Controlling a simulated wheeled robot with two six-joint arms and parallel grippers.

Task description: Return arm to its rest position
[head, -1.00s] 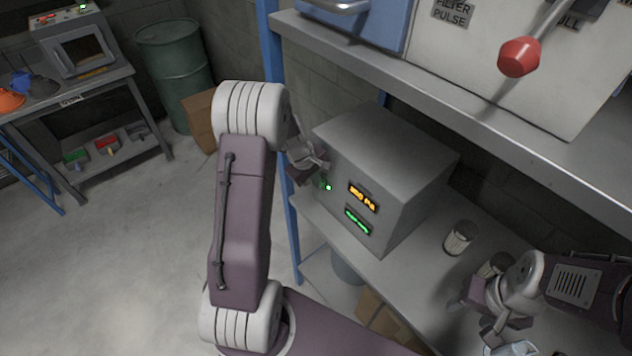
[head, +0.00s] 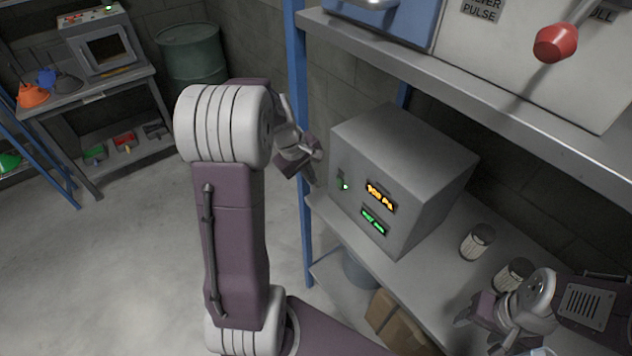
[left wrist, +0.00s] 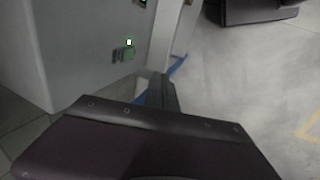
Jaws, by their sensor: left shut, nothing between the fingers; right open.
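My left gripper (head: 312,153) is shut and empty in the head view, left of the grey box (head: 395,170) and apart from it. The box stands on the metal shelf and has a lit green switch (head: 344,186), an orange display (head: 380,195) and a green display (head: 373,221). In the left wrist view the green-lit switch (left wrist: 128,47) shows on the box face, beyond the dark gripper (left wrist: 160,92). My right gripper (head: 482,325) is at the lower right, open, over the shelf; what lies under it is partly hidden.
Two ribbed canisters (head: 477,242) stand on the shelf between the box and my right gripper. A blue post (head: 298,120) rises close by my left arm. The upper shelf (head: 470,85) carries a panel with a red-knobbed lever (head: 556,43). The floor at left is clear.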

